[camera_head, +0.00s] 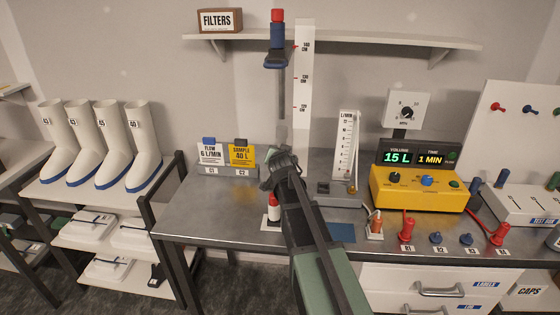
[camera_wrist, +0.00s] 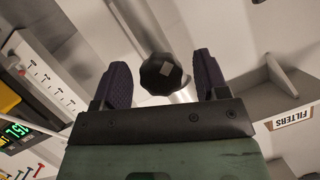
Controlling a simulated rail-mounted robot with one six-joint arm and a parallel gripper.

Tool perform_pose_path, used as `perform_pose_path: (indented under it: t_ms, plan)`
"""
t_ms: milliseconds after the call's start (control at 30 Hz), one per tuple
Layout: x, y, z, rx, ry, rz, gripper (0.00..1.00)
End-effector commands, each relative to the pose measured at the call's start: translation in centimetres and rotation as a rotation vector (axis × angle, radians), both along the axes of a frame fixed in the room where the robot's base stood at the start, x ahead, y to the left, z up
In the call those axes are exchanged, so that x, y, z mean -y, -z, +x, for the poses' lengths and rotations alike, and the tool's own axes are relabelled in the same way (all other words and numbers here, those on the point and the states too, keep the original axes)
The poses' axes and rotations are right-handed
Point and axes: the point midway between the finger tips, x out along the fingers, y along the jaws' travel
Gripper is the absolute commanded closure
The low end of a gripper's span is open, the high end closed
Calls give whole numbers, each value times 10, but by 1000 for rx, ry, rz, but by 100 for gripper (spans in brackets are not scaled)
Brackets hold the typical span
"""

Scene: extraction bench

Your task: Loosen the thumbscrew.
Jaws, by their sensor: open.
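My gripper (camera_head: 279,161) is in front of the vertical pole above the bench, seen from behind in the head view. In the wrist view, its two dark purple fingers (camera_wrist: 162,66) are open. A black faceted knob (camera_wrist: 160,75), which looks like the thumbscrew, sits between them with a narrow gap on each side. A pale pole (camera_wrist: 180,97) shows behind the knob. In the head view the knob cannot be made out behind my gripper. Higher on the pole is a blue holder (camera_head: 276,60) with a red-topped part (camera_head: 277,17); a white height scale (camera_head: 304,70) stands beside it.
A red-and-white bottle (camera_head: 274,206) stands on the bench below my gripper. Flow and sample cards (camera_head: 240,156) are to the left. A flow meter (camera_head: 346,150) and a yellow pump (camera_head: 420,190) are to the right. A shelf (camera_head: 390,40) runs behind the pole.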

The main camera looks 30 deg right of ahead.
Motion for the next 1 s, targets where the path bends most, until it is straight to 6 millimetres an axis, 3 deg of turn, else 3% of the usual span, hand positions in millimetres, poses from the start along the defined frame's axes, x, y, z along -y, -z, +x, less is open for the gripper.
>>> perform_pose_path:
  t_ms: [233, 567, 1000]
  plan:
    - [1, 0, 2, 0, 0, 0, 33]
    - [1, 0, 2, 0, 0, 0, 82]
    - [1, 1, 2, -48, 0, -75, 82]
